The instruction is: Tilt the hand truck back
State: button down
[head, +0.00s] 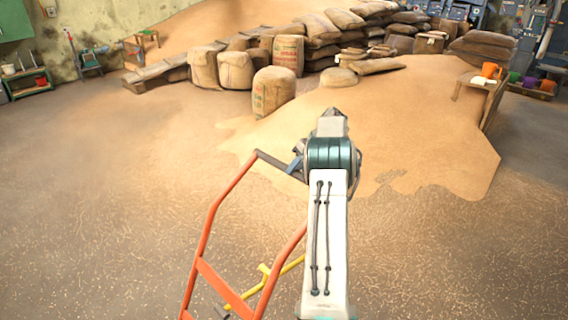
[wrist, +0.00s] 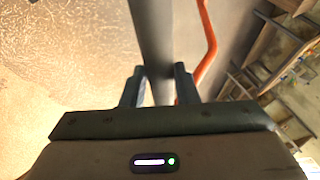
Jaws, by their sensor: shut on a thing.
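The hand truck (head: 222,287) stands at the lower middle of the head view, with an orange-red frame and a dark handle bar (head: 275,162) across its top. My gripper (head: 297,168) is at the right part of that bar, partly hidden by my arm. In the wrist view the dark bar (wrist: 152,40) runs between the two fingers of my gripper (wrist: 159,80), which is shut on it. An orange rail (wrist: 208,45) shows just right of the bar. My arm and the frame edge hide the truck's right side and its lower part.
A yellow bar (head: 290,267) lies low behind the truck frame. A grain heap (head: 400,130) spreads beyond my arm, with full sacks (head: 272,92) behind it. A small wooden table (head: 477,85) stands at right. The floor at left is open, strewn with grain.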

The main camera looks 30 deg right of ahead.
jog(key=shift+w+d+f, duration=0.1)
jog(key=shift+d+f, duration=0.15)
jog(key=shift+d, duration=0.15)
jog(key=c, duration=1.1)
grip_release()
jog(key=shift+p+v, duration=0.9)
jog(key=shift+v, duration=6)
